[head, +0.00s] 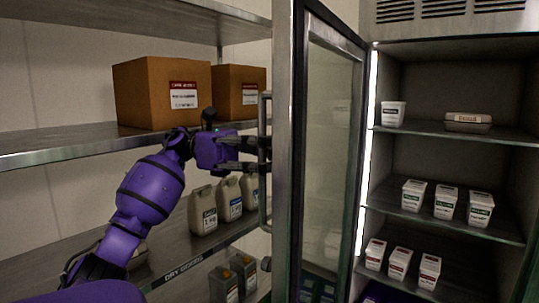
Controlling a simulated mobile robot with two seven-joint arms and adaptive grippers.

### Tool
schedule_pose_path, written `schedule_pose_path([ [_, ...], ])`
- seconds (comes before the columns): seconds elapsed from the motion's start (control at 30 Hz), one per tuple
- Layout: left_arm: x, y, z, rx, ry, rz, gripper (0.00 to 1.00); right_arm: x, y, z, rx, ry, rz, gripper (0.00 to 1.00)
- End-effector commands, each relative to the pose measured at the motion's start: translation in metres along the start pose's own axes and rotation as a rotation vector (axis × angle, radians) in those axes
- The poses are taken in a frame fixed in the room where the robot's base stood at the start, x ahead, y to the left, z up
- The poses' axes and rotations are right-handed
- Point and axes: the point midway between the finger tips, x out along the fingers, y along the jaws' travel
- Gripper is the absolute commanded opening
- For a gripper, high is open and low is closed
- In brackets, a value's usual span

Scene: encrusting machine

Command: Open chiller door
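The chiller door (284,150) stands open, swung out to the left of the chiller. Its glass pane (330,150) is seen at a slant. A vertical bar handle (265,205) is on the door's left side. My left gripper (262,153) is at the handle's middle, its two fingers spread one above the other with a gap between them. The fingertips overlap the handle in the picture; contact cannot be told. The chiller interior (425,90) is exposed, with white tubs on its shelves. My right gripper is not in view.
Left of the door is a metal shelf (60,146) with two cardboard boxes (145,92). Pale jugs (203,210) stand on the lower shelf, close below my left arm. The chiller's front opening looks clear at shelf height.

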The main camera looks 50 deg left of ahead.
Motion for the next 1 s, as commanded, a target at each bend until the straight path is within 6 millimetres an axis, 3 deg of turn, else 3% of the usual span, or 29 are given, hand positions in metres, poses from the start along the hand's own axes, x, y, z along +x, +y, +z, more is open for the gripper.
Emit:
schedule_pose_path([
  [0.07, 0.001, -0.001, -0.004, -0.005, 0.008, -0.006, 0.0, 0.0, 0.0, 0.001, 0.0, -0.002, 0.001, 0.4],
  [0.23, 0.001, -0.001, -0.003, -0.004, 0.007, -0.006, 0.21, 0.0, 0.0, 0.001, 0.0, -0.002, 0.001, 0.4],
  [0.6, 0.0, -0.001, 0.002, -0.001, 0.004, -0.002, 0.22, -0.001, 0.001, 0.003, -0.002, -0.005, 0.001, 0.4],
  [0.77, 0.0, -0.001, 0.024, 0.002, 0.004, -0.002, 0.22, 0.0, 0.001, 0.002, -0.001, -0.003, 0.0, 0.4],
  [1.0, 0.001, -0.001, 0.071, 0.001, 0.005, -0.003, 0.22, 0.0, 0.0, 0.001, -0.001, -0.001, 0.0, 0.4],
])
